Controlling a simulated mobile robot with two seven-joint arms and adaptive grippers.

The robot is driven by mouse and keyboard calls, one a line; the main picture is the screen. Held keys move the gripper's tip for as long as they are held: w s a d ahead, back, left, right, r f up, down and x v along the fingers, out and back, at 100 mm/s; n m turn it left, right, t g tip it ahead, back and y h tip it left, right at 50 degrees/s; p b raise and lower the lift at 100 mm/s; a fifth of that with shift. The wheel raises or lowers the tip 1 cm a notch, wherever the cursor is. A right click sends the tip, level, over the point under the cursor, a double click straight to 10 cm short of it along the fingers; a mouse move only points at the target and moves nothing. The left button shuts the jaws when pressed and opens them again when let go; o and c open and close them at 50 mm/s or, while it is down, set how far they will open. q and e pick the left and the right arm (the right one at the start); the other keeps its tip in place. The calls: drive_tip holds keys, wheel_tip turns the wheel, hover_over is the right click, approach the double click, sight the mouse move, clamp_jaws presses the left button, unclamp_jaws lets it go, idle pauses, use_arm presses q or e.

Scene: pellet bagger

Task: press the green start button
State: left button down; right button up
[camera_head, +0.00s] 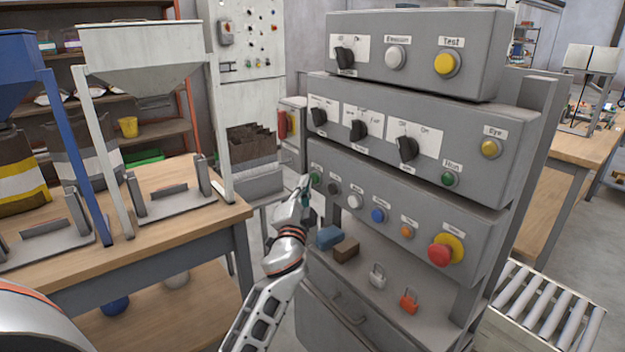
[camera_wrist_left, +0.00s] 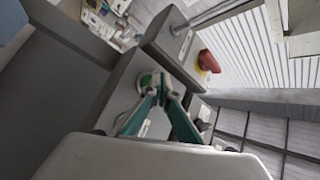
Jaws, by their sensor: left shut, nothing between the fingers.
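A green button (camera_head: 316,179) sits at the left end of the lowest row on the grey control panel (camera_head: 425,215). Its label is too small to read. My left gripper (camera_head: 305,184) is shut and empty, its tips right by this button. In the left wrist view the teal fingers (camera_wrist_left: 164,80) meet close in front of a round green button (camera_wrist_left: 145,80), partly covering it. I cannot tell whether they touch it. My right gripper is not in view.
Along the lowest row are black, white, blue and orange controls and a red mushroom button (camera_head: 440,254) on yellow. Below, a shelf holds blue (camera_head: 329,237) and brown (camera_head: 346,250) blocks and two padlocks. A wooden table (camera_head: 180,235) with hopper stands is at left.

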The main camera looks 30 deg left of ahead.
use_arm(q)
drive_tip(key=shift+w, duration=0.2)
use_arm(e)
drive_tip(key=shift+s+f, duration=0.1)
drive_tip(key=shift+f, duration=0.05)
use_arm(q)
drive_tip(key=shift+w+d, duration=0.1)
drive_tip(key=shift+s+a, duration=0.3)
drive_tip(key=shift+s, duration=0.4)
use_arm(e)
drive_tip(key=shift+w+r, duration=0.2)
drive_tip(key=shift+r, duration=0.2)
use_arm(q)
drive_tip(key=shift+s, duration=0.1)
